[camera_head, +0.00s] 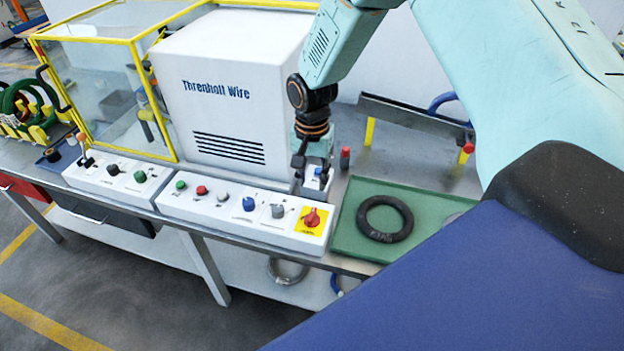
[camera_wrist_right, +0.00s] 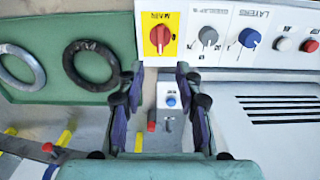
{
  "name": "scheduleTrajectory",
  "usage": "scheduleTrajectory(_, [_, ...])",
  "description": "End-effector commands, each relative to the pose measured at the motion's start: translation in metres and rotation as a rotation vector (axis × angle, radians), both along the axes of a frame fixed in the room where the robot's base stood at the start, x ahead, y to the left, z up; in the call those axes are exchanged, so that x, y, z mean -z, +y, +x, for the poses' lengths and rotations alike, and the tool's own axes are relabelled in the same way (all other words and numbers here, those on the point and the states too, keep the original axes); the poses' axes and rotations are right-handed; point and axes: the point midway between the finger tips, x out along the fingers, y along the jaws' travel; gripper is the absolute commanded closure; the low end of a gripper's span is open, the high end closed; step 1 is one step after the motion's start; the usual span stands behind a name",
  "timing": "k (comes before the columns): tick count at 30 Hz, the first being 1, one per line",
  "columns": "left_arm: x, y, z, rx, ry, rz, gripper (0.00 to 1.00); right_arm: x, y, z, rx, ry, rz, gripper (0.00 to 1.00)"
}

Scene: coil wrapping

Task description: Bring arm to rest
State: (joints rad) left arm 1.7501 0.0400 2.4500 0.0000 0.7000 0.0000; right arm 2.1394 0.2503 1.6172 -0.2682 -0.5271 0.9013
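My right gripper (camera_head: 312,178) hangs pointing down over the back edge of the control panel, beside the white machine housing (camera_head: 235,75). In the right wrist view its two fingers (camera_wrist_right: 160,85) stand apart with nothing held between them. A small white box with a blue button (camera_wrist_right: 171,101) shows in the gap between the fingers, and partly behind them in the head view (camera_head: 318,172). The red rotary switch on its yellow plate (camera_wrist_right: 160,36) lies just beyond the fingertips and shows in the head view (camera_head: 312,217). My left gripper is out of view.
The long control panel (camera_head: 230,208) runs along the bench front with several knobs and buttons. A green tray (camera_head: 345,235) holds a black ring (camera_head: 385,219) and a grey ring (camera_wrist_right: 20,67). A red-topped post (camera_head: 345,158) stands close by. A yellow-framed guard (camera_head: 105,40) is at left.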

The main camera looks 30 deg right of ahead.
Motion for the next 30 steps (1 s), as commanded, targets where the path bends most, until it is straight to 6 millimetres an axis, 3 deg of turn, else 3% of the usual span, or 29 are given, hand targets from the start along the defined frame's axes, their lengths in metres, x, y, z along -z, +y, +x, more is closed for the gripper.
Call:
scheduleTrajectory(12, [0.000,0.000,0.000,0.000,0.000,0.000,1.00,0.000,0.000,0.001,-0.015,-0.003,0.000,0.65])
scheduleTrajectory(16, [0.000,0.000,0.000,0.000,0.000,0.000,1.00,0.002,0.003,0.018,-0.124,-0.098,0.004,0.65])
scheduleTrajectory(20, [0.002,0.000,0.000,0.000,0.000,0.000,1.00,0.016,0.020,0.018,-0.283,-0.223,0.011,0.65])
scheduleTrajectory(23, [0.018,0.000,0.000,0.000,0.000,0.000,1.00,0.053,0.037,-0.004,-0.401,-0.278,0.005,0.65])
scheduleTrajectory(30, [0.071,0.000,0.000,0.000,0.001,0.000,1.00,0.151,0.065,-0.089,-0.625,-0.307,-0.034,0.65])
